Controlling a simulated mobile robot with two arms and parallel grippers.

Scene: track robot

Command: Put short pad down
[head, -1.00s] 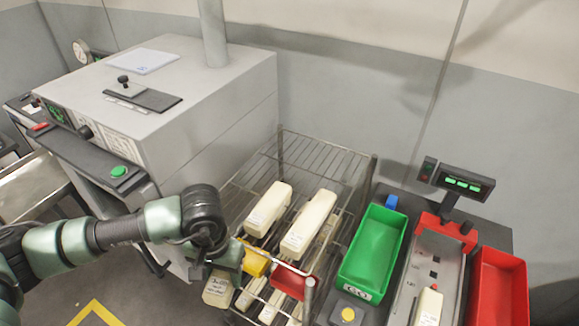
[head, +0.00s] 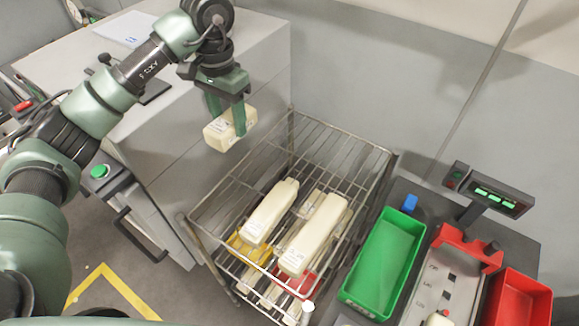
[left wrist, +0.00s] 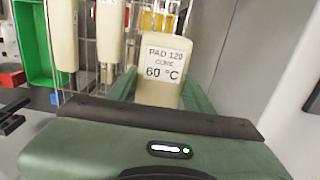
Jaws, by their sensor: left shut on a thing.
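My left gripper (head: 229,118) is shut on a short cream pad (head: 219,133) and holds it in the air beside the left rear of the wire rack (head: 192,222). In the left wrist view the short pad (left wrist: 163,82) sits between the green fingers, with a label reading "PAD 120" and "60 °C". Two longer cream pads, one on the left (head: 270,210) and one on the right (head: 313,236), lie on the rack's top shelf. The rear of that shelf is bare. My right gripper is not in view.
A grey cabinet (head: 170,140) stands left of the rack. A green bin (head: 385,262), a red bin (head: 518,298) and a display (head: 490,198) are at the right. Yellow and red items and more pads show below the top shelf.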

